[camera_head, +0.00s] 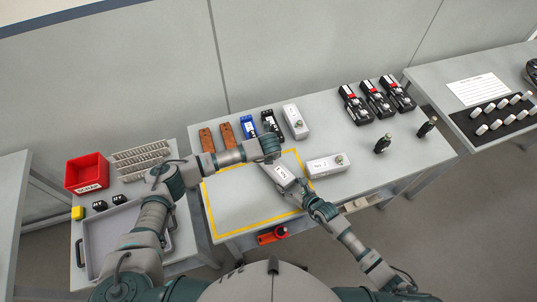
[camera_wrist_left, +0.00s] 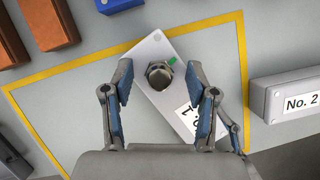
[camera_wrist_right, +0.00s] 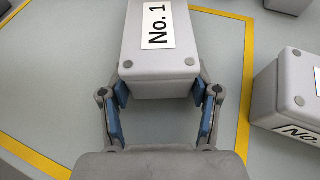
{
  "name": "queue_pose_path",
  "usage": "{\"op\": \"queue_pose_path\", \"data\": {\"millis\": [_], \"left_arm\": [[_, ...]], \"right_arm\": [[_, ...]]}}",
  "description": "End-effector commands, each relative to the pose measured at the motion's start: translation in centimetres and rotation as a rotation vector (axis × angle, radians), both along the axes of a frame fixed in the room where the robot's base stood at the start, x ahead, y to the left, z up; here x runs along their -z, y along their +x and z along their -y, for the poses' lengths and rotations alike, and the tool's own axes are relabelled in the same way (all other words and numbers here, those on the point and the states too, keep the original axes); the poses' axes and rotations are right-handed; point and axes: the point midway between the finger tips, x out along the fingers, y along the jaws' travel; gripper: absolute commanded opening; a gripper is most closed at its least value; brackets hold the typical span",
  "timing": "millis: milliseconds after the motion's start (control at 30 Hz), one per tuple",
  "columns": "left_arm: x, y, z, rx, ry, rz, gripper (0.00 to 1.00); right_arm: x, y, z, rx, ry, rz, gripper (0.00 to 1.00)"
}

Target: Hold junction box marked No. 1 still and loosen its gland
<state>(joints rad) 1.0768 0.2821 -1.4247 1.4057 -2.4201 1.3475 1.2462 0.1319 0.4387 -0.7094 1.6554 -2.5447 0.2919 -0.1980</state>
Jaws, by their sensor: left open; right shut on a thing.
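The junction box marked No. 1 (camera_head: 283,178) is light grey and lies tilted inside the yellow outline; its label shows in the right wrist view (camera_wrist_right: 157,24). My right gripper (camera_head: 304,192) is shut on the near end of this box, one finger on each side (camera_wrist_right: 158,95). The gland (camera_wrist_left: 159,74), a dark metal hex fitting with a green mark beside it, sits on the box's far end. My left gripper (camera_wrist_left: 162,82) is open, with its fingers on either side of the gland and apart from it. In the head view the left gripper (camera_head: 268,156) partly hides that end.
The box marked No. 2 (camera_head: 328,165) lies just right of the yellow outline (camera_head: 207,208). Brown, blue, black and grey blocks (camera_head: 248,127) line the back. The left part of the outlined area is clear.

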Motion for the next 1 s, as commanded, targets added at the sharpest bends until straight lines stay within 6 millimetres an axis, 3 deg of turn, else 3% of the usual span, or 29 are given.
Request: {"op": "queue_pose_path", "data": {"millis": [467, 800, 1000], "left_arm": [[-0.9, -0.3, 0.0, -0.002, -0.001, 0.000, 0.77], [-7.5, -3.0, 0.4, 0.002, -0.001, 0.001, 0.77], [-10.2, -4.1, 0.4, -0.001, 0.000, -0.001, 0.77]], "right_arm": [[-0.1, 0.0, 0.0, 0.000, 0.001, 0.001, 0.17], [-0.1, 0.0, 0.0, 0.000, 0.001, 0.001, 0.17], [-0.1, 0.0, 0.0, 0.000, 0.001, 0.001, 0.17]]}}
